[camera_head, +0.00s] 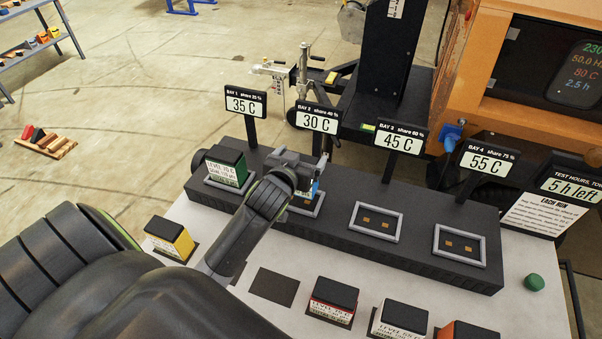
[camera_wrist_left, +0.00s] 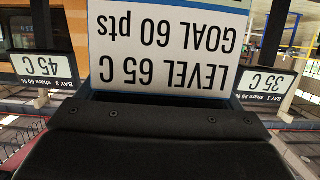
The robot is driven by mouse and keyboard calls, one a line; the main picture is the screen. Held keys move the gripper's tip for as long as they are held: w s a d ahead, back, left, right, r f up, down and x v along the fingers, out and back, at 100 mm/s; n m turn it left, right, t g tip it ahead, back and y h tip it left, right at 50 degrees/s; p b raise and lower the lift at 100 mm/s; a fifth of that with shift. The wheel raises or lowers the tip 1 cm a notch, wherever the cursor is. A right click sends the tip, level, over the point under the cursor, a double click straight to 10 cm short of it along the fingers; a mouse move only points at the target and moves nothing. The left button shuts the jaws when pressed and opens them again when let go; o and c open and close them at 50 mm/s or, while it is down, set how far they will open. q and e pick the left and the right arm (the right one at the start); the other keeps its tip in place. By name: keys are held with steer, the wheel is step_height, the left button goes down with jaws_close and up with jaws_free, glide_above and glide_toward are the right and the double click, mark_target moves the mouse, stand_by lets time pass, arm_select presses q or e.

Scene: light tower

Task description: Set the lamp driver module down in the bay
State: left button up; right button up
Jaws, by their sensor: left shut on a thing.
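My left gripper (camera_head: 305,176) is shut on a lamp driver module with a blue edge (camera_head: 314,188). In the left wrist view the module's white label (camera_wrist_left: 170,50) fills the upper middle and reads, upside down, "LEVEL 65 C, GOAL 60 pts". In the head view the gripper and arm hide most of the module. It is at the bay 2 frame (camera_head: 306,206), under the "BAY 2, 30 C" sign (camera_head: 317,121). I cannot tell whether it touches the bay floor. My right gripper is not in view.
A green module (camera_head: 226,167) sits in bay 1. Bay 3 (camera_head: 376,221) and bay 4 (camera_head: 460,246) are empty. A yellow module (camera_head: 168,239), an empty dark pad (camera_head: 274,286), and red (camera_head: 333,300), white (camera_head: 400,318) and orange (camera_head: 468,331) modules line the table's front.

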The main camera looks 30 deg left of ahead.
arm_select(q)
step_height(320, 180, down, 5)
steer(key=shift+w+r, duration=0.1)
steer(key=shift+r, duration=0.05)
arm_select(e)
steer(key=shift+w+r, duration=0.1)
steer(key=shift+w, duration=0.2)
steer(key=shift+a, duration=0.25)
arm_select(q)
steer(key=shift+f, duration=0.3)
steer(key=o, duration=1.2)
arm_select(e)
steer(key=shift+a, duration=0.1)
arm_select(q)
steer(key=shift+r, duration=0.2)
steer(key=b+v, duration=0.1)
steer(key=v, duration=1.1)
steer(key=shift+d, duration=0.1)
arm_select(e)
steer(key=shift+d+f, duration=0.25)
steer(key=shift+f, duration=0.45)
arm_select(q)
steer(key=shift+f, duration=0.15)
